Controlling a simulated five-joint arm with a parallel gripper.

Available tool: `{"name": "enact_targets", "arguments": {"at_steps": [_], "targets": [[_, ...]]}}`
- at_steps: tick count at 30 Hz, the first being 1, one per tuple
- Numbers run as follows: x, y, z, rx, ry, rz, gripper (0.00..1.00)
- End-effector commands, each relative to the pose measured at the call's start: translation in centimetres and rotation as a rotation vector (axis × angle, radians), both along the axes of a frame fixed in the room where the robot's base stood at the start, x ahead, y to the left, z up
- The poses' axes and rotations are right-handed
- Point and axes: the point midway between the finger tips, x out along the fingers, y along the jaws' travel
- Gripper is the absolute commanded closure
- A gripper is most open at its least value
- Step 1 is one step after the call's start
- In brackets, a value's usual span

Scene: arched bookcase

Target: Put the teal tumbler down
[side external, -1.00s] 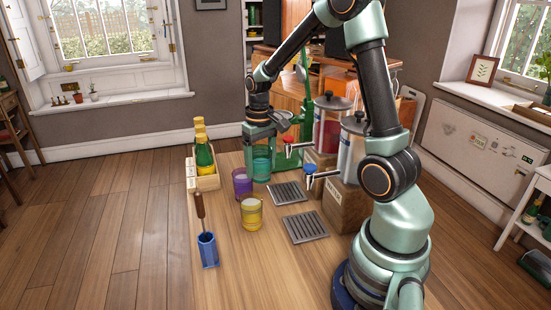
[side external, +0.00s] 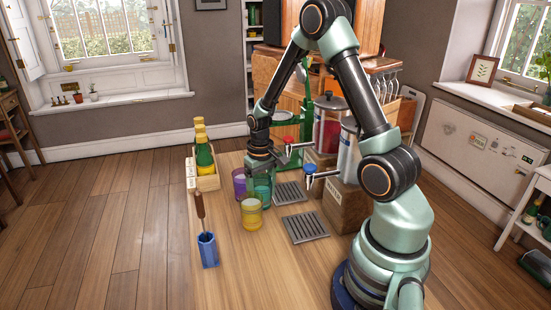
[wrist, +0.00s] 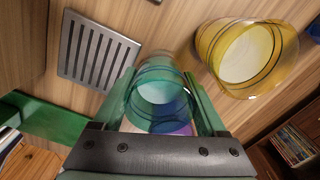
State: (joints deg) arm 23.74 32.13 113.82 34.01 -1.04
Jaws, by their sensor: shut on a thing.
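The teal tumbler (side external: 263,188) is upright between the fingers of my gripper (side external: 262,164), which is shut on it. The wrist view also shows the tumbler (wrist: 160,92) between the two green fingers (wrist: 163,100). I cannot tell whether its base touches the table. The purple tumbler (side external: 239,182) is close to its left. The yellow tumbler (side external: 251,215) stands just in front of it and shows to the right in the wrist view (wrist: 243,62).
Two slatted metal drip trays (side external: 305,228) lie right of the tumblers, below drink dispensers (side external: 329,130) with taps. A bottle crate (side external: 205,183) stands at the left. A blue holder (side external: 208,250) with a handled tool is at the front left. The front tabletop is clear.

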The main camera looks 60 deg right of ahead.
Motion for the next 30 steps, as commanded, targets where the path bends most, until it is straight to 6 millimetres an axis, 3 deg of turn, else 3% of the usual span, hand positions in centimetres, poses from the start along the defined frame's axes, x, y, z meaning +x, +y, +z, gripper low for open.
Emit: {"name": "enact_targets", "arguments": {"at_steps": [2, 3, 5, 13, 17, 30], "targets": [[0.0, 0.0, -0.2, 0.000, 0.000, 0.000, 0.93], [0.0, 0.0, -0.3, 0.000, 0.001, 0.000, 0.22], [0.0, 0.0, -0.2, 0.000, 0.000, 0.000, 0.00], [0.0, 0.0, -0.1, 0.000, 0.000, 0.000, 0.00], [0.1, 0.0, 0.9, -0.001, -0.002, 0.000, 0.00], [0.1, 0.0, 9.2, -0.002, -0.005, 0.000, 0.00]]}}
